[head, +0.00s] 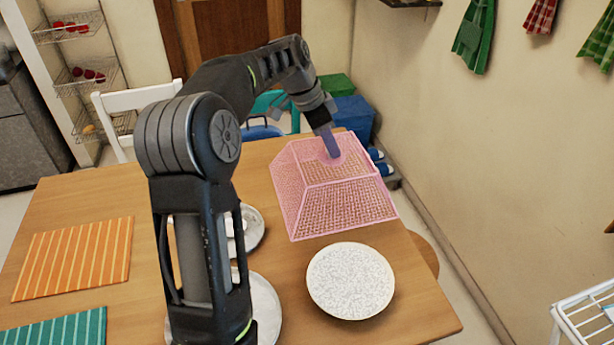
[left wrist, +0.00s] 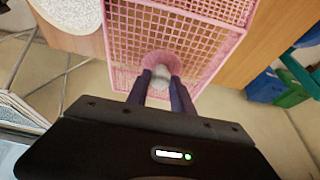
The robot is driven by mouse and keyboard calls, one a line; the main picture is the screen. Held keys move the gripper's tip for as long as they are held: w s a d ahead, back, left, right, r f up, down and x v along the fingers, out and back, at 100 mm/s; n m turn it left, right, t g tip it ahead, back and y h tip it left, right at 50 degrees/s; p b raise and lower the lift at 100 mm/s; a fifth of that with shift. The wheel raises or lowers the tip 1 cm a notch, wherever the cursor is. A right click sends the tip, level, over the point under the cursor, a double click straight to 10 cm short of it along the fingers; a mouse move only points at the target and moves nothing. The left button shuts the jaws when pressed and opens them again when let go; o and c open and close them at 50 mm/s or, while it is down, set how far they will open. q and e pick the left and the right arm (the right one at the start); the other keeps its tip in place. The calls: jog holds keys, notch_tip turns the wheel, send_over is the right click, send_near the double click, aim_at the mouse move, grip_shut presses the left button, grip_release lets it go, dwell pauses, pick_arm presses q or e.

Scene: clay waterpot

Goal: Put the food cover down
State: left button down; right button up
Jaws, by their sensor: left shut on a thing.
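The pink mesh food cover (head: 335,205) is at the far right part of the wooden table (head: 180,180). It also fills the upper middle of the left wrist view (left wrist: 205,35). My left gripper (head: 331,150) reaches down to the top of the cover. In the left wrist view its two fingers (left wrist: 162,80) are closed around a small pale knob at the middle of the cover's top. I cannot tell whether the cover's rim touches the table or hangs just above it. My right gripper is not in view.
A white speckled plate (head: 350,281) lies in front of the cover. Metal dishes (head: 262,310) are partly hidden behind my left arm. An orange striped mat (head: 75,257) and a green striped mat (head: 60,329) lie at left. A blue box (head: 352,117) stands beyond the table.

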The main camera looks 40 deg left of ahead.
aim_at(329, 157)
pick_arm(q)
jog(key=shift+f, duration=2.3)
jog(key=shift+f+p, duration=0.35)
jog(key=shift+f, duration=1.5)
jog(key=shift+f, duration=0.15)
jog(key=c, duration=1.1)
grip_release()
jog(key=v, duration=1.2)
jog(key=shift+b, duration=0.4)
